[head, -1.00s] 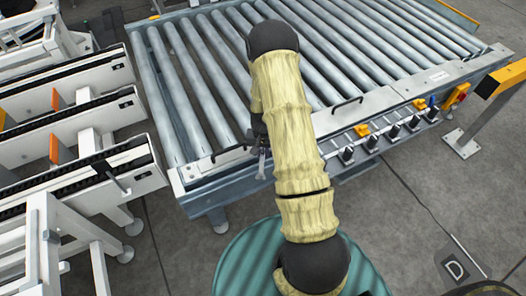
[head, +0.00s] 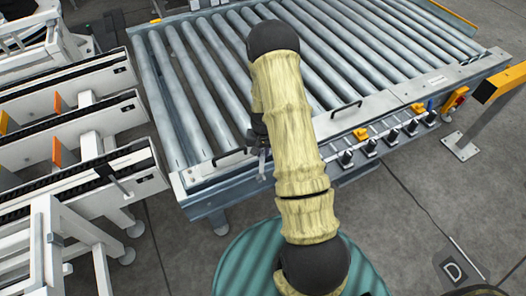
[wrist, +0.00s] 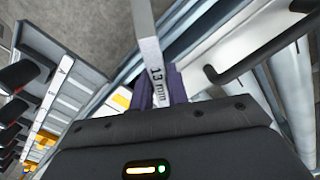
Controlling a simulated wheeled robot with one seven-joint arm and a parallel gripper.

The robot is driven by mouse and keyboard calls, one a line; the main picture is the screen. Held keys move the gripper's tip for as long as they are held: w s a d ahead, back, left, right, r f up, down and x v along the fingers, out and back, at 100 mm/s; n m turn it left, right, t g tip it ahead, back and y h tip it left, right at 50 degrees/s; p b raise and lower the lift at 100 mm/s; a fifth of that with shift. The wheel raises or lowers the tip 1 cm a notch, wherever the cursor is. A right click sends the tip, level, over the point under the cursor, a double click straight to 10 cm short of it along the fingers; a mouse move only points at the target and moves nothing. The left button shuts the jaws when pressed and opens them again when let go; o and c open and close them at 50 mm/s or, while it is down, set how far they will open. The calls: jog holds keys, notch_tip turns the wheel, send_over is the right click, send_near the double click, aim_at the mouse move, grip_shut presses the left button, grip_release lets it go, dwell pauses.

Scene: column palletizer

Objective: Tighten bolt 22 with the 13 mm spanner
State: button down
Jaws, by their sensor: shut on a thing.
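The 13 mm spanner (wrist: 146,35) is a grey metal bar with "13 mm" marked on it. In the wrist view it stands between the purple fingertips of my gripper (wrist: 160,90), which is shut on it, and it runs out past the top edge. In the head view the spanner (head: 262,165) shows as a small grey strip below my gripper (head: 257,138), near the front left corner of the roller conveyor. My arm covers part of this area. I cannot make out bolt 22 or the spanner's working end.
The roller conveyor (head: 204,88) fills the back. Black handles (head: 346,108) stand on its front plate, with several black-and-silver fittings (head: 391,137) along its front side. White conveyor rails (head: 86,190) stand at the left. A yellow-topped post (head: 497,84) stands at the right. Grey floor is open at the front right.

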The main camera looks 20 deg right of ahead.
jog(key=shift+r+p, duration=1.95)
jog(key=shift+r, duration=0.6)
